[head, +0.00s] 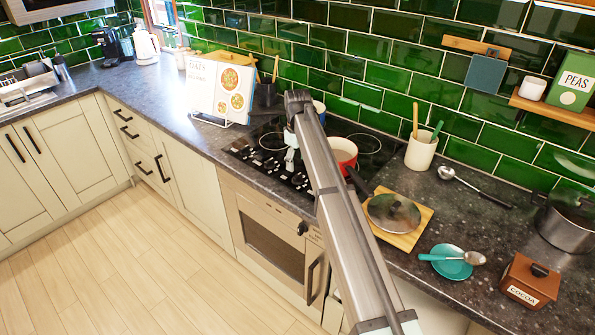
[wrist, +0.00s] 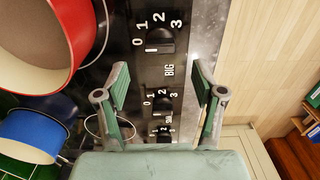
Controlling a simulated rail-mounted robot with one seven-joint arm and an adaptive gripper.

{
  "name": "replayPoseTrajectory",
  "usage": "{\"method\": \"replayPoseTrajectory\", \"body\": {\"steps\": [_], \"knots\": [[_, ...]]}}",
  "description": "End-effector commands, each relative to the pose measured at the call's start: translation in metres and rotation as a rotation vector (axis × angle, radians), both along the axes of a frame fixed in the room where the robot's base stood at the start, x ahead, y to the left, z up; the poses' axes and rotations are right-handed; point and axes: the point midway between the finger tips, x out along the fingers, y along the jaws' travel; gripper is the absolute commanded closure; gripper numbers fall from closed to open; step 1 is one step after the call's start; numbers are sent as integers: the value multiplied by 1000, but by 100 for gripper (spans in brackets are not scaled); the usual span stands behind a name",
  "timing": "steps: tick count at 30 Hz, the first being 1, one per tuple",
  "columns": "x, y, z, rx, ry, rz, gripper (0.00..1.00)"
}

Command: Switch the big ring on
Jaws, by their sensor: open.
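The hob's black control panel (wrist: 135,70) fills the middle of the wrist view. A black knob (wrist: 160,40) with numbers 0 to 3 is at the top. The label BIG (wrist: 169,71) lies between it and a second knob (wrist: 163,101); a third knob (wrist: 163,134) is lower. I cannot clearly read where the knobs point. My gripper (wrist: 160,78) is open and empty, its fingers either side of the panel strip near the BIG label. In the head view my gripper (head: 291,160) hangs over the hob (head: 268,150), partly hidden by my arm.
A red pan (wrist: 60,80) and a blue pot (wrist: 35,132) stand close on the panel's left in the wrist view. In the head view, a glass lid (head: 392,212) on a wooden board (head: 420,227) and a cookbook stand (head: 220,90) flank the hob.

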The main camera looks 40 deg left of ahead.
Motion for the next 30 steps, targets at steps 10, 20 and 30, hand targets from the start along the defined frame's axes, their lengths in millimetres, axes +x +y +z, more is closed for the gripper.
{"method": "replayPoseTrajectory", "body": {"steps": [10,20,30], "knots": [[0,0,-50,-1,1,0,31],[0,0,-61,1,0,0,31],[0,0,-60,0,0,0,91]]}}
